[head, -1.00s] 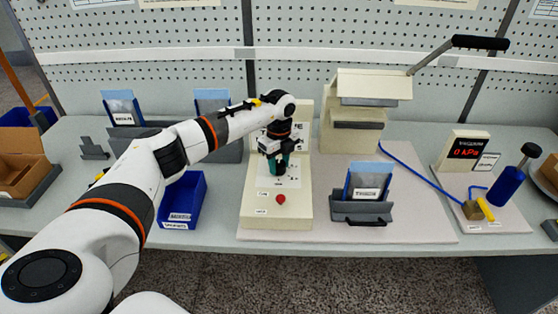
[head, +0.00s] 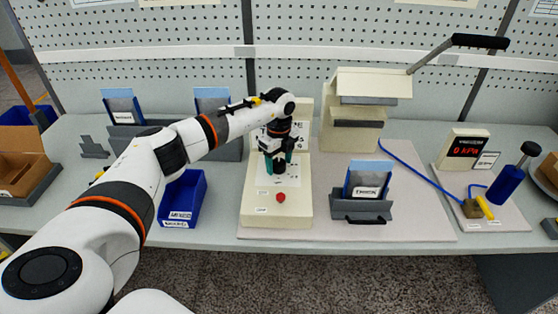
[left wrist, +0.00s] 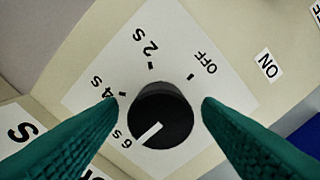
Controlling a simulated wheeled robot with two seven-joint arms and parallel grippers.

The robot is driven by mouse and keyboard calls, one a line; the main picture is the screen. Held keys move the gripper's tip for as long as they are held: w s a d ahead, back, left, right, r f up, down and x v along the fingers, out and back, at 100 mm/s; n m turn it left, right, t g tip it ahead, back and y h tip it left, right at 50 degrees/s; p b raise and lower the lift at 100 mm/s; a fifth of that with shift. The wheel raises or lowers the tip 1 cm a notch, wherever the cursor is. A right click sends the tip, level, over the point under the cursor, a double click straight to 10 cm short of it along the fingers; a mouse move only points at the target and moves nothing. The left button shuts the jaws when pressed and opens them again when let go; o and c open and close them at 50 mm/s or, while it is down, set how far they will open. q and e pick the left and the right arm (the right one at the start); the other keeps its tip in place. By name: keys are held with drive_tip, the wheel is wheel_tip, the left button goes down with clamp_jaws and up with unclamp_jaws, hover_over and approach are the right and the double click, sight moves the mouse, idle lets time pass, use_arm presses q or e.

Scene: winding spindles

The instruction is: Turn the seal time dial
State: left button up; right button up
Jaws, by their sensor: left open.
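The seal time dial is a round black knob (left wrist: 161,115) with a white pointer line, on a white scale plate (left wrist: 180,62) marked OFF, 2 s, 4 s and 6 s. In the left wrist view the pointer line is toward the 6 s mark. My left gripper (head: 275,170) is over the cream control box (head: 262,210) in the head view. Its green fingers (left wrist: 159,112) are open, one on each side of the knob, with gaps showing. The gripper hides the dial in the head view. My right gripper is not in view.
A red button (head: 281,197) is on the front of the box. A blue bin (head: 183,200) stands to its left. A pouch holder (head: 361,208) and a cream lever press (head: 352,120) are to the right. A pegboard stands behind.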

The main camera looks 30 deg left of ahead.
sight(279, 162)
use_arm(q)
wheel_tip(279, 162, up, 12)
drive_tip(key=b, duration=0.3)
idle(0.7)
